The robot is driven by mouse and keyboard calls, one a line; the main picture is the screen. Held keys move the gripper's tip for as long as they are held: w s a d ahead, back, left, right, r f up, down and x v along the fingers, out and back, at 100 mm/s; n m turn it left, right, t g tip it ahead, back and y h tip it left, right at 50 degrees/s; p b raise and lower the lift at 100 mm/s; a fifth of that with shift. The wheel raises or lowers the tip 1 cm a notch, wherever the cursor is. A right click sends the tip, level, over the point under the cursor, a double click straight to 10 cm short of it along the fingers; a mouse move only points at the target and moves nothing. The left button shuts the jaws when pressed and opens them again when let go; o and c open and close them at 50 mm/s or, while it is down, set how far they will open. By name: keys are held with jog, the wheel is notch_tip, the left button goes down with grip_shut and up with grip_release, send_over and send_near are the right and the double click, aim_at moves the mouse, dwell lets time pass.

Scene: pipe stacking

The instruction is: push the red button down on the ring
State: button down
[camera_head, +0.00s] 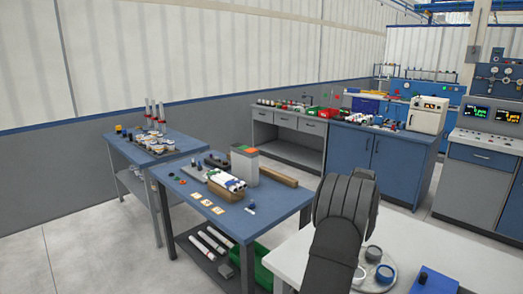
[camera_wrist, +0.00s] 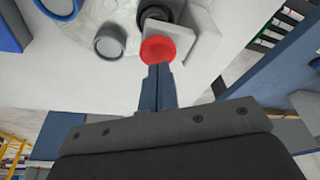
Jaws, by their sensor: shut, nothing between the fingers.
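The red button (camera_wrist: 158,49) is a round red disc with a raised rim in the wrist view, just beyond my fingertips. My gripper (camera_wrist: 158,67) is shut and empty, with its tips at the near edge of the button; I cannot tell whether they touch it. A dark ring (camera_wrist: 155,12) lies directly past the button, partly cut off by the frame's top edge. How the button and ring meet is not clear. In the head view my arm hides the button and my fingertips.
A pale grey block (camera_wrist: 201,38) stands right of the button. A grey cylinder (camera_wrist: 110,42) and a blue-rimmed piece (camera_wrist: 58,5) are to the left. In the head view a blue ring (camera_head: 384,273) and a dark blue block (camera_head: 434,282) sit on the white table (camera_head: 470,268).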

jog(key=shift+f, duration=1.55)
dwell(0.4)
jog(key=shift+r, duration=3.55)
